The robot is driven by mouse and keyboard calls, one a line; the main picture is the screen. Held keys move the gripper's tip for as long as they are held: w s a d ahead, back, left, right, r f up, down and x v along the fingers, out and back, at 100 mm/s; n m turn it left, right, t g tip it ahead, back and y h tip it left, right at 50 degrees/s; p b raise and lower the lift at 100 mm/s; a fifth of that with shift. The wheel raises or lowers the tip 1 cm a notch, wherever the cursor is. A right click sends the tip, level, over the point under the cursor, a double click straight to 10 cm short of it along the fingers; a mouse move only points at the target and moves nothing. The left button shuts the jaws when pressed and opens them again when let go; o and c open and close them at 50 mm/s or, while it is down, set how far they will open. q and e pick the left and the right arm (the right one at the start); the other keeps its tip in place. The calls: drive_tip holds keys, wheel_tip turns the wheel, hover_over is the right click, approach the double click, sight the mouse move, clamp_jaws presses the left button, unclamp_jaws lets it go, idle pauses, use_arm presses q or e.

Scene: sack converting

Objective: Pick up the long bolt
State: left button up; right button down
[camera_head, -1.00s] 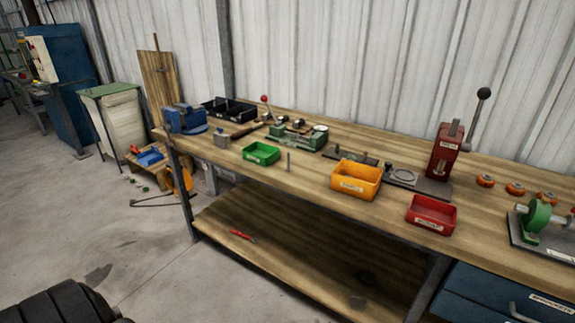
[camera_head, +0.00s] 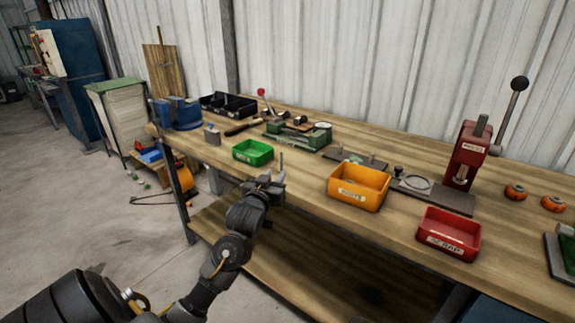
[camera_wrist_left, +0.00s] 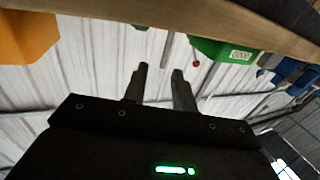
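The long bolt (camera_head: 281,163) is a thin grey upright rod on the workbench, between the green bin and the orange bin. My left gripper (camera_head: 272,181) is at the bench's front edge, just in front of the bolt, and partly hides its lower part. In the left wrist view, which is upside down, the two dark fingers (camera_wrist_left: 158,84) stand apart with nothing between them. A thin grey rod that looks like the bolt (camera_wrist_left: 167,47) shows beyond the fingertips. My right gripper is not in view.
The green bin (camera_head: 253,152) is to the left of the bolt, and the orange bin (camera_head: 358,187) is to its right. A red bin (camera_head: 449,233) and a red press (camera_head: 468,155) stand further right. A green fixture (camera_head: 298,135) is behind. The workbench (camera_head: 310,175) has bare wood around the bolt.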

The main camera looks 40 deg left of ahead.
sight(281, 159)
use_arm(q)
drive_tip(key=x, duration=0.5)
drive_tip(key=shift+s+a, duration=0.2)
drive_tip(key=shift+a, duration=0.15)
drive_tip(key=shift+r, duration=0.25)
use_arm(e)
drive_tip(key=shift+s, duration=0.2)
